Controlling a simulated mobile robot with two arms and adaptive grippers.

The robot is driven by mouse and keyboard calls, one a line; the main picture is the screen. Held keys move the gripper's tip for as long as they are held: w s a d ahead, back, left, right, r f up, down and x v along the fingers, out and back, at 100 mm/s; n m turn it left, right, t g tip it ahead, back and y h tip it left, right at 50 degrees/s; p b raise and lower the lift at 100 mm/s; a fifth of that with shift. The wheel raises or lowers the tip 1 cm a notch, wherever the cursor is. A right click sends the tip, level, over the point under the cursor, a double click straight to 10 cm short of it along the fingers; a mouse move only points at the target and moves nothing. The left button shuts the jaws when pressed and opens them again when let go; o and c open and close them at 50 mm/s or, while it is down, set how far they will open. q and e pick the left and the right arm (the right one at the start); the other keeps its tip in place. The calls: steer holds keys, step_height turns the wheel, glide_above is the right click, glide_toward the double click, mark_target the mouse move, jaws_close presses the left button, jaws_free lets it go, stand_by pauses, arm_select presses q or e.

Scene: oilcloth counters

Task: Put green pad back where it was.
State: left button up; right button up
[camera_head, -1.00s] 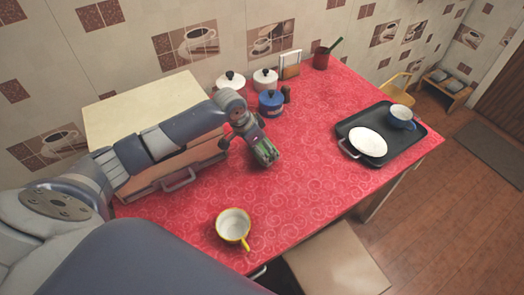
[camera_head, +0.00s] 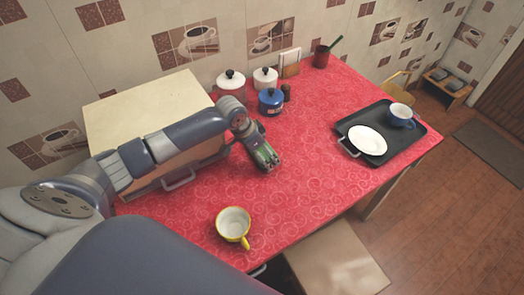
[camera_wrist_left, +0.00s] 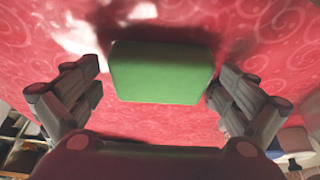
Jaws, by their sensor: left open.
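The green pad (camera_wrist_left: 161,72) shows in the left wrist view as a plain green block between the fingers of my left gripper (camera_wrist_left: 155,92). The fingers stand apart, with a gap on each side of the pad. A dark shadow lies around the pad on the red cloth; I cannot tell whether it rests flat there. In the head view my left gripper (camera_head: 265,160) points down at the middle of the counter, and a little green shows at its fingers, mostly hidden. My right gripper is not in view.
A yellow cup (camera_head: 233,224) stands nearer to me. A black tray (camera_head: 409,146) holds a white plate (camera_head: 367,140) and a blue cup (camera_head: 401,115). A blue pot (camera_head: 271,102) and two white lidded pots stand behind the gripper. The cloth (camera_head: 305,185) between gripper and tray is clear.

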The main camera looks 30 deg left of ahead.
arm_select(q)
steer(key=v, duration=0.7)
steer(key=shift+r, duration=0.35)
steer(key=shift+a, duration=0.1)
